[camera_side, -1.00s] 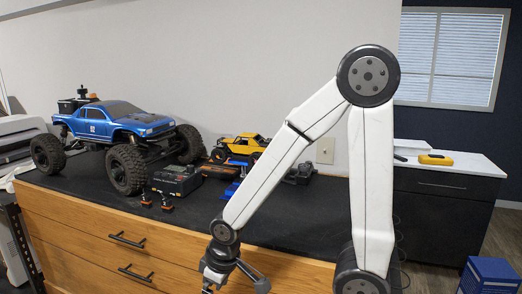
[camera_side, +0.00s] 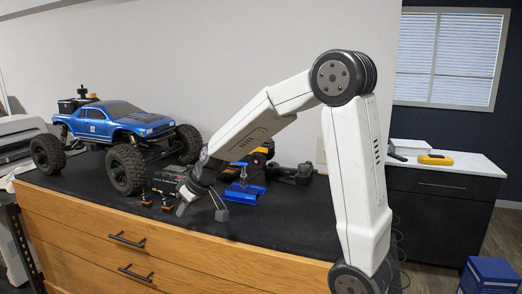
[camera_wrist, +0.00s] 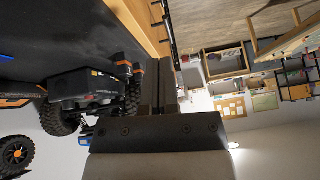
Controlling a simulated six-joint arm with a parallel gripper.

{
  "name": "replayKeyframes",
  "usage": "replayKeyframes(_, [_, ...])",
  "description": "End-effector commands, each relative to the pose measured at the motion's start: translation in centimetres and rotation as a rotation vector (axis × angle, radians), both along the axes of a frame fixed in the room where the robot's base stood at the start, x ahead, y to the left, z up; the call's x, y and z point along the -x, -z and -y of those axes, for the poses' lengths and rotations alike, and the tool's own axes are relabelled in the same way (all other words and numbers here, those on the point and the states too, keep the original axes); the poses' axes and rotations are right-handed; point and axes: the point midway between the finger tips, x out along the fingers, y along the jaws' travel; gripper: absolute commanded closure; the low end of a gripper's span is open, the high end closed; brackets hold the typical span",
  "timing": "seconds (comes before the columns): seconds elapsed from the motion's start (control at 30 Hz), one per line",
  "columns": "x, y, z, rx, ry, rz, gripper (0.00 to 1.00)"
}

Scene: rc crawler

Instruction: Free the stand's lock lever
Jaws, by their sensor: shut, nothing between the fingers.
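A small blue stand (camera_side: 243,192) sits on the black bench top in the side view, right of my gripper and apart from it. I cannot make out its lock lever. My gripper (camera_side: 182,209) hangs low over the front part of the bench, close to the black box-shaped device. In the wrist view my gripper (camera_wrist: 165,65) shows its two dark fingers side by side, shut with nothing between them. The blue stand is not clearly visible in the wrist view.
The large blue RC truck (camera_side: 123,121) stands at left. A black device (camera_side: 168,179) and small orange-topped parts (camera_side: 146,198) lie near my gripper; the device also shows in the wrist view (camera_wrist: 85,87). A yellow crawler is partly hidden behind my arm. The bench's front right is clear.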

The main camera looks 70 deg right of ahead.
Motion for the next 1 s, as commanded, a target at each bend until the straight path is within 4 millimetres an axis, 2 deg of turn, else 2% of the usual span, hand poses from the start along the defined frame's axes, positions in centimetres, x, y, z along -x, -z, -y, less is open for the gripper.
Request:
replayKeyframes(0.03, [-1.0, -1.2, 1.7, 0.004, 0.014, 0.038, 1.0])
replayKeyframes(0.2, [-3.5, -5.3, 6.8, 0.032, 0.035, 0.166, 1.0])
replayKeyframes(0.5, [-5.5, -13.5, 16.8, 0.148, 0.074, 0.405, 1.0])
replayKeyframes(0.73, [-4.6, -20.4, 24.5, 0.292, 0.106, 0.579, 1.0])
replayKeyframes(0.8, [-3.9, -21.0, 26.8, 0.311, 0.114, 0.591, 1.0])
replayKeyframes(1.0, [-1.7, -23.3, 32.1, 0.373, 0.134, 0.632, 1.0])
